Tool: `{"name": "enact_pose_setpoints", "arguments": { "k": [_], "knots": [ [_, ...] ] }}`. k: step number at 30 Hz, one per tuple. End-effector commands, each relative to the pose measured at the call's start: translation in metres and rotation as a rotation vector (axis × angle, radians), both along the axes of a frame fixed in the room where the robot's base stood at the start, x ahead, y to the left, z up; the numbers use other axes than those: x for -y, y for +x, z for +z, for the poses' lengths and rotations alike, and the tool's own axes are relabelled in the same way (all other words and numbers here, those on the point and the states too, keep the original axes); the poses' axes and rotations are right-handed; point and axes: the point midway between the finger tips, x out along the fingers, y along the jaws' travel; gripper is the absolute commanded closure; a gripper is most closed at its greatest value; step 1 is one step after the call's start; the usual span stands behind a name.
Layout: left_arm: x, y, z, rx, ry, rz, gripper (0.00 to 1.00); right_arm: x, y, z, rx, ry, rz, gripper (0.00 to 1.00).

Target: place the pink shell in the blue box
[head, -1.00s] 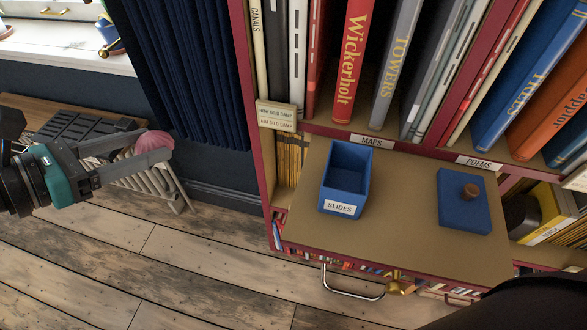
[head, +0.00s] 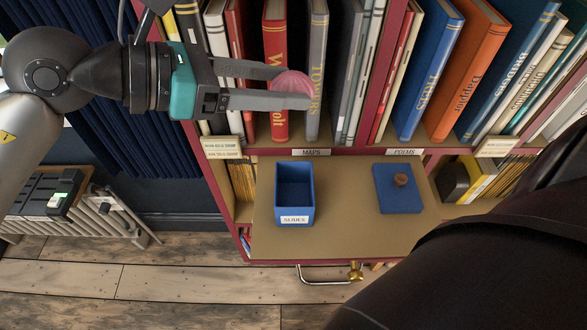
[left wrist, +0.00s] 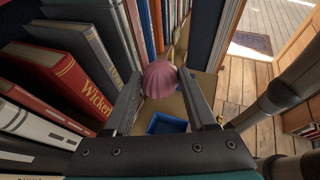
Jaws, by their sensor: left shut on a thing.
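The pink shell (head: 291,84) is held between the fingertips of my left gripper (head: 293,88), which is shut on it. The gripper reaches in from the left, above the shelf board and in front of the upright books. The shell also shows in the left wrist view (left wrist: 159,78), between the two fingers. The blue box (head: 294,206), labelled SLIDES, stands open on the tan board, lower in the head view than the shell. Its inside looks empty. My right gripper is not in view.
A blue lid with a brown knob (head: 398,190) lies on the tan board (head: 345,215), right of the box. Upright books (head: 425,80) fill the shelf behind. A radiator (head: 110,215) stands at the left. The board between box and lid is clear.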

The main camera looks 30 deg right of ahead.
Motion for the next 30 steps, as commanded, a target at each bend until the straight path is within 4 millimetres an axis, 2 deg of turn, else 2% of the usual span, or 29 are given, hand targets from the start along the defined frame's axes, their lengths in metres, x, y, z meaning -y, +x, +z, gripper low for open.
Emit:
{"name": "enact_pose_setpoints", "arguments": {
  "k": [2,5,15,18,26,30],
  "knots": [
    [0.004,-0.003,-0.005,-0.003,0.0,-0.012,0.96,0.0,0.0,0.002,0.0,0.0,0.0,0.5],
    [0.004,-0.003,-0.024,-0.008,0.001,-0.013,0.96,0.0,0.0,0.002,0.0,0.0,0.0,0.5],
    [0.003,-0.003,-0.116,-0.006,0.002,-0.01,0.96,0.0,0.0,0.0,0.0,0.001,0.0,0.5],
    [0.003,-0.003,-0.137,-0.005,0.0,-0.01,0.96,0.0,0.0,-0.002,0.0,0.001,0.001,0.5],
    [0.003,-0.003,-0.163,-0.002,-0.001,-0.011,0.96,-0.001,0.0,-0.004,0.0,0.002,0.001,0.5],
    [0.004,-0.003,-0.185,-0.004,0.0,-0.01,0.96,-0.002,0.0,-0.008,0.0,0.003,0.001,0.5]
  ]
}}
